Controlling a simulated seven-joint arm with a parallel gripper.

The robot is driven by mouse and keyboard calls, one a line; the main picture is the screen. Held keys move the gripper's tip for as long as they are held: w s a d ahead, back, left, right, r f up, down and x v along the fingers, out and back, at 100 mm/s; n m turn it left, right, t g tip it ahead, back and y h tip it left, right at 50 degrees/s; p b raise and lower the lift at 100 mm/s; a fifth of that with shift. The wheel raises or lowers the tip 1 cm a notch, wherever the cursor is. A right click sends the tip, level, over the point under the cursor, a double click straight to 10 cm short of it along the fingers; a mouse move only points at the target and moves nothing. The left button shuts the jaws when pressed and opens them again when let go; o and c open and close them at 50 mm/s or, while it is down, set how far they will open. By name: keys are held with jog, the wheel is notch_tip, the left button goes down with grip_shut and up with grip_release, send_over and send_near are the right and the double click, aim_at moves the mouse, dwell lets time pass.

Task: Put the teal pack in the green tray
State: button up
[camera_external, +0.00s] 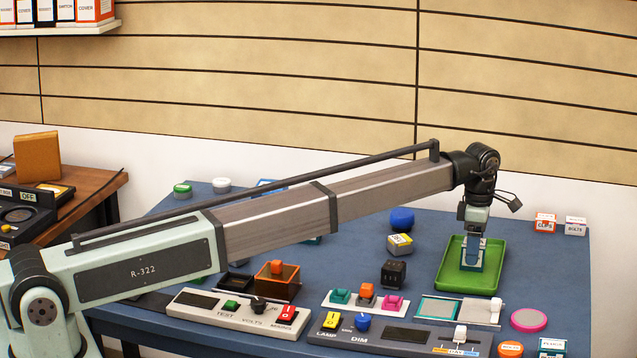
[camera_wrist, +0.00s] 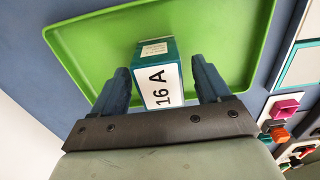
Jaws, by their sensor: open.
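The teal pack (camera_wrist: 158,75), a small box with a white label reading "16 A", is inside the green tray (camera_wrist: 82,52). In the wrist view it is between the two fingers of my gripper (camera_wrist: 160,68), with a visible gap on each side. My gripper is open around the pack. In the external view my gripper (camera_external: 470,264) points down into the green tray (camera_external: 482,282) at the right of the table. There the fingers partly hide the pack, and I cannot tell exactly how its underside meets the tray floor.
A black cube (camera_external: 394,273) and a yellow-and-white block (camera_external: 400,244) stand left of the tray. A panel with a teal pad (camera_external: 438,308) lies in front of it. A pink disc (camera_external: 528,320) is front right. Small boxes (camera_external: 545,222) stand behind right.

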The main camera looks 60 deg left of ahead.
notch_tip(320, 180, up, 10)
jog(key=shift+r, duration=0.1)
